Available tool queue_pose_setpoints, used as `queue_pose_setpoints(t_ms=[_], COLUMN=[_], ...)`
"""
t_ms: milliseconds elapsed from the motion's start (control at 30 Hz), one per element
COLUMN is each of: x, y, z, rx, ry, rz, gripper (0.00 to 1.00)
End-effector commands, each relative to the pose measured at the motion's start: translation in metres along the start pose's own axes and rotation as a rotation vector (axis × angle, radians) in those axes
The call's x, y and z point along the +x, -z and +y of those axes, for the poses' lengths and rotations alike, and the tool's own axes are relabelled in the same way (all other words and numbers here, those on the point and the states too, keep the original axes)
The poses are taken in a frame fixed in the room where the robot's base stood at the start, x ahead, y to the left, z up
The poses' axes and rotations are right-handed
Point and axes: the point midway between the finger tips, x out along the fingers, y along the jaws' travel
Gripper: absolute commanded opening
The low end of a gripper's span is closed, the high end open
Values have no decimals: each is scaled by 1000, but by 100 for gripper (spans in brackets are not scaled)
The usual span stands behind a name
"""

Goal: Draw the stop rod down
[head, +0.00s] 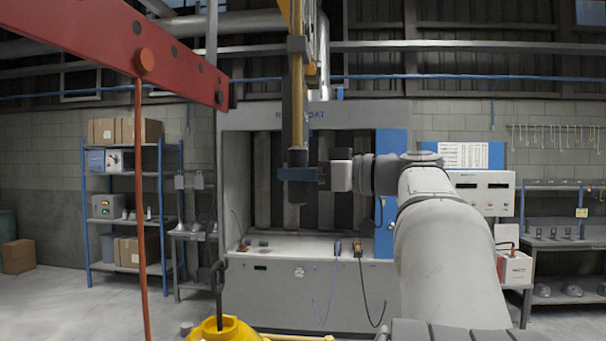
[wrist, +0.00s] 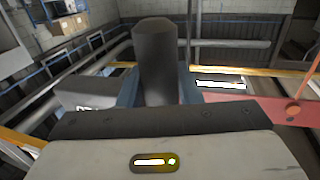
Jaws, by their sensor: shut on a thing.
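The stop rod appears to be the upright hanging piece with a thick dark round grip (head: 296,192) at its lower end, below a yellow pole (head: 297,100). My gripper (head: 298,174) reaches in from the right, level, with its blue fingers closed around this grip. The grip's end shows below the fingers in the head view. In the wrist view, the dark grip (wrist: 156,55) stands between the two blue fingers, and its rounded end is free. The part of the grip between the fingers is hidden.
A red beam (head: 110,45) with an orange pivot and a thin orange rod (head: 140,200) hangs at the left. Behind stands a grey booth (head: 235,290) with a bench. A yellow thing (head: 222,330) with a dark hook is low in front. Shelves stand at both sides.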

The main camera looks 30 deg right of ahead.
Motion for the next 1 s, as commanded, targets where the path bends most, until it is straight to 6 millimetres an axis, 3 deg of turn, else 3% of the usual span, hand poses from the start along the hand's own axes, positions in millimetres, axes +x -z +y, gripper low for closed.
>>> queue_pose_setpoints(t_ms=[367, 833, 1000], x=[0, 1, 1], y=[-6, -56, -65], z=[-1, -1, -1], rx=[0, 0, -2], ry=[3, 4, 4], rz=[-1, -1, -1], gripper=[0, 0, 0])
